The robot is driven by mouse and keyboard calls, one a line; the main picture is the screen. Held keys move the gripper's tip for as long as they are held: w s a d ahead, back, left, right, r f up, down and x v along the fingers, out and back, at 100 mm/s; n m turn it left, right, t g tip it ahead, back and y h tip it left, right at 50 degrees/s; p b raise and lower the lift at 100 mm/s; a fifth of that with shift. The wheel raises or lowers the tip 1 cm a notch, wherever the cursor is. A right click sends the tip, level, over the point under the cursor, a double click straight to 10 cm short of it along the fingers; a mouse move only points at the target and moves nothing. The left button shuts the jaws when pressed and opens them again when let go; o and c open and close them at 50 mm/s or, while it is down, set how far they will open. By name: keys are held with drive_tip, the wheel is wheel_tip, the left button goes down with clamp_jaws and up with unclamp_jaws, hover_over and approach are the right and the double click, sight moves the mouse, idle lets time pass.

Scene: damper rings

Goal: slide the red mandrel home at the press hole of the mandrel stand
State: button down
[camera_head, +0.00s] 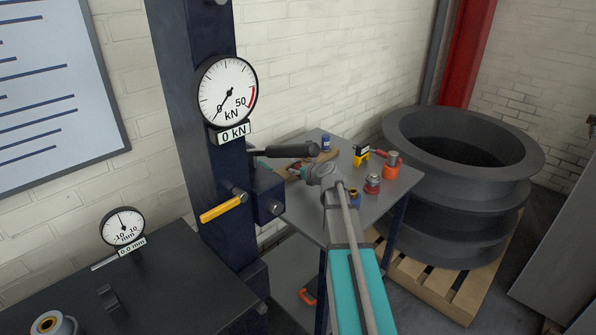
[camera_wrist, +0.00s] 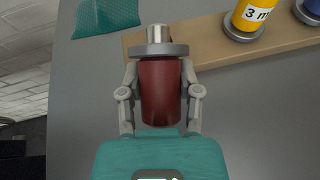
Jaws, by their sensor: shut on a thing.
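My gripper (camera_wrist: 161,90) is shut on the red mandrel (camera_wrist: 161,96), with one finger on each side of its body. The mandrel has a grey collar (camera_wrist: 158,50) and a bright metal end (camera_wrist: 158,32) pointing away from my palm. The collar overlaps the left end of the wooden mandrel stand (camera_wrist: 205,45). I cannot tell whether the metal end is in a hole or above the board; the press hole is not visible. A yellow mandrel (camera_wrist: 252,14) marked "3 m" stands farther right on the board.
The grey table (camera_head: 330,190) holds a blue item (camera_head: 325,143), a yellow holder (camera_head: 361,156), an orange cup (camera_head: 391,170) and a red-based part (camera_head: 373,184). The dark press column (camera_head: 215,150) with a lever (camera_head: 290,152) stands left. A teal mat (camera_wrist: 105,17) lies beside the stand.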

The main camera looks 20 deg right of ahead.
drive_tip(key=s+r+p, duration=0.9)
drive_tip(key=s+r, duration=0.1)
drive_tip(key=s, duration=0.4)
drive_tip(key=shift+a+r+p, duration=0.15)
drive_tip(key=shift+r+p, duration=0.15)
drive_tip(key=shift+p, duration=0.1)
drive_tip(key=shift+s, duration=0.15)
idle(0.3)
